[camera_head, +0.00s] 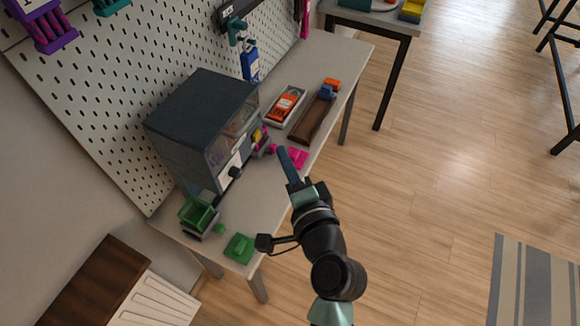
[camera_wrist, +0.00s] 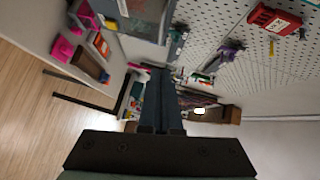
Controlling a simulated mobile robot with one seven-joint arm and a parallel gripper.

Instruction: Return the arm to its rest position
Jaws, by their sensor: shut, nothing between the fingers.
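My gripper (camera_head: 283,151) is shut and empty, its dark blue fingers pressed together. In the camera_head view it points up and slightly left, over the front edge of the workbench (camera_head: 262,205), with a pink part (camera_head: 298,157) close beside its tips. In the camera_wrist view the shut fingers (camera_wrist: 159,72) stretch away down the middle of the picture. My arm reaches in from the bottom of the camera_head view. I cannot tell how high the fingertips are above the bench.
On the bench stand a dark drawer cabinet (camera_head: 200,105), a green bin (camera_head: 198,214), a green block (camera_head: 239,248), a grey tray (camera_head: 273,121) with an orange item and a brown tray (camera_head: 308,124). A pegboard (camera_head: 120,90) rises behind.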

